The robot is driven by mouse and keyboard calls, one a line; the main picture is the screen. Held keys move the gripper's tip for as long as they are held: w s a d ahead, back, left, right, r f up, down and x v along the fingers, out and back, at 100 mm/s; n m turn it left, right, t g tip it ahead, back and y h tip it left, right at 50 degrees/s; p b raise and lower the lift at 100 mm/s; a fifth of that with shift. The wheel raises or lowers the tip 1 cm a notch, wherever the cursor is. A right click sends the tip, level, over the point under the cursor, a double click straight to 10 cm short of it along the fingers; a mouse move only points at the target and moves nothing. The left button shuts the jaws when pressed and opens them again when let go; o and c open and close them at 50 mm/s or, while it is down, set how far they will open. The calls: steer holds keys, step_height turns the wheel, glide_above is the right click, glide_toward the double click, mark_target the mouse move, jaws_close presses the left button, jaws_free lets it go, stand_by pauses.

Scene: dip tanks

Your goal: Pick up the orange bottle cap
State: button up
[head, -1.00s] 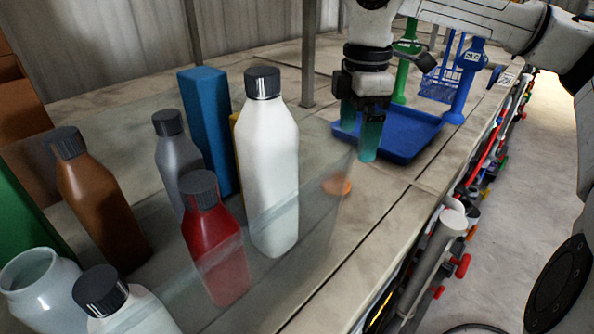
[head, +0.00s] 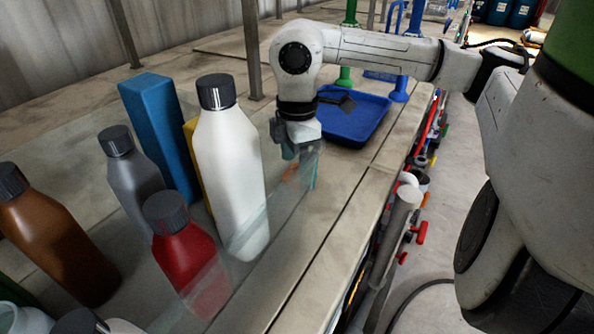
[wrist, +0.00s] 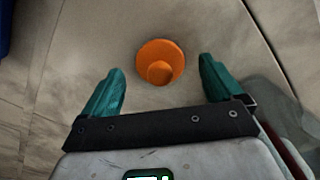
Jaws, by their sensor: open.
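The orange bottle cap (wrist: 160,52) lies on the bench top in the wrist view. In the head view only a bit of the cap (head: 291,172) shows between the teal fingers, seen through a clear panel. My gripper (wrist: 160,80) is open and empty. The cap sits just beyond its fingertips in the wrist view, roughly centred between them. In the head view my gripper (head: 300,172) points down just above the bench.
A tall white bottle (head: 228,170) and a red bottle (head: 188,255) stand left of my gripper behind the clear panel. Grey (head: 130,170) and brown (head: 55,240) bottles stand farther left. A blue tray (head: 352,122) lies behind. Bench is clear to the right.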

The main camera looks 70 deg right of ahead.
steer(key=shift+f, duration=0.9)
steer(key=c, duration=1.1)
